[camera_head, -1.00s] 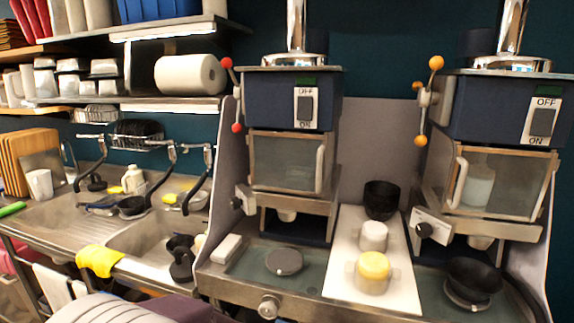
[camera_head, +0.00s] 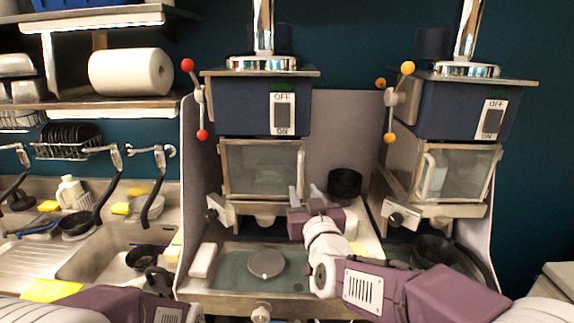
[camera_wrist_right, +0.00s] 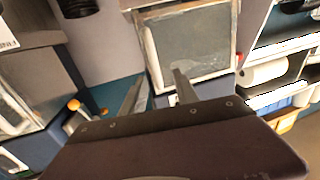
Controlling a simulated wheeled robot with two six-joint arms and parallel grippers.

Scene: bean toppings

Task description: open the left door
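The left door (camera_head: 262,170) is a glass panel in a light frame on the left blue machine; it looks closed. In the right wrist view, the left door (camera_wrist_right: 190,45) is tilted beyond the fingers. Its upright handle is on its right side, hard to make out now near my gripper. My right gripper (camera_head: 307,197) is at the door's lower right corner, with its fingers pointing up and apart.
The right machine (camera_head: 455,110) has its own glass door (camera_head: 458,173). A black cup (camera_head: 345,184) stands behind my right gripper. A grey disc (camera_head: 266,263) lies in the tray below the left machine. A sink (camera_head: 115,255) is at left.

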